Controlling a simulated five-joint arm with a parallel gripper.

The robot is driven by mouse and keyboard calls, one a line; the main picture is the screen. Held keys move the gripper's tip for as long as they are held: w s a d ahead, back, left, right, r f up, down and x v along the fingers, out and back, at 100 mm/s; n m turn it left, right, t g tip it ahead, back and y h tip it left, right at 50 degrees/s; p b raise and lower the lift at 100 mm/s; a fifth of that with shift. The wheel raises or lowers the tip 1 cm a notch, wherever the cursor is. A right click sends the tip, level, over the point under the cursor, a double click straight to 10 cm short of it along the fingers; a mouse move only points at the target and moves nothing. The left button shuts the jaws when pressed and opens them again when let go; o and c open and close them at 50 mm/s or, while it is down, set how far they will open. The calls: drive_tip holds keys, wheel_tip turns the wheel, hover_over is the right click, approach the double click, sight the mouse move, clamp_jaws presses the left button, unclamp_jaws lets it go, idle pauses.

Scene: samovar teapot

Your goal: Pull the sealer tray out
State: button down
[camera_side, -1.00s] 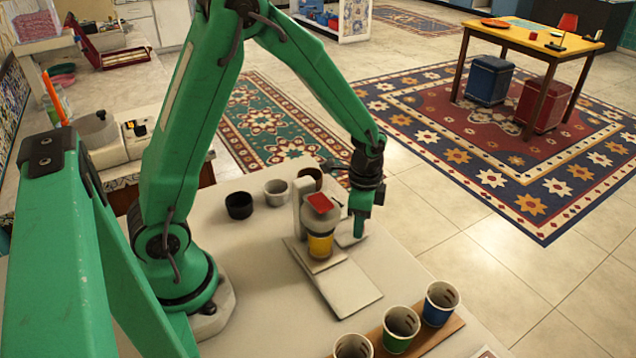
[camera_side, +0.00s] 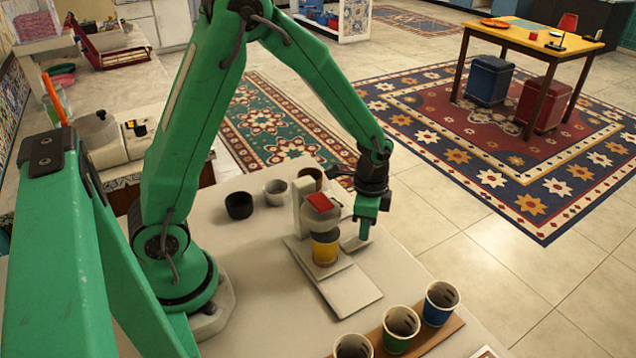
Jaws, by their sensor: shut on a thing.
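The cup sealer (camera_side: 304,212) stands on the table, a pale machine with a red top. Its pale sealer tray (camera_side: 336,268) sits low on the long base plate and carries a yellow cup (camera_side: 325,250). The cup is upright and partly under the sealer's head. My gripper (camera_side: 366,230) points down at the right side of the sealer, shut on a pale part at the tray's side (camera_side: 354,243). The fingertips and the exact grip are small and partly hidden.
A black cup (camera_side: 239,205), a white cup (camera_side: 276,192) and a brown cup (camera_side: 311,178) stand behind the sealer. At the front, a wooden board (camera_side: 425,338) holds cups, including a green one (camera_side: 401,329) and a blue one (camera_side: 440,303). The front end of the base plate (camera_side: 350,294) is bare.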

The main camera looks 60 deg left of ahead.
drive_tip(key=d, duration=0.8)
drive_tip(key=shift+d, duration=0.35)
drive_tip(key=c, duration=1.3)
unclamp_jaws()
drive_tip(key=shift+r, duration=0.15)
wheel_tip(320, 180, up, 8)
drive_tip(key=shift+f, duration=0.2)
drive_tip(key=shift+a+r, duration=0.1)
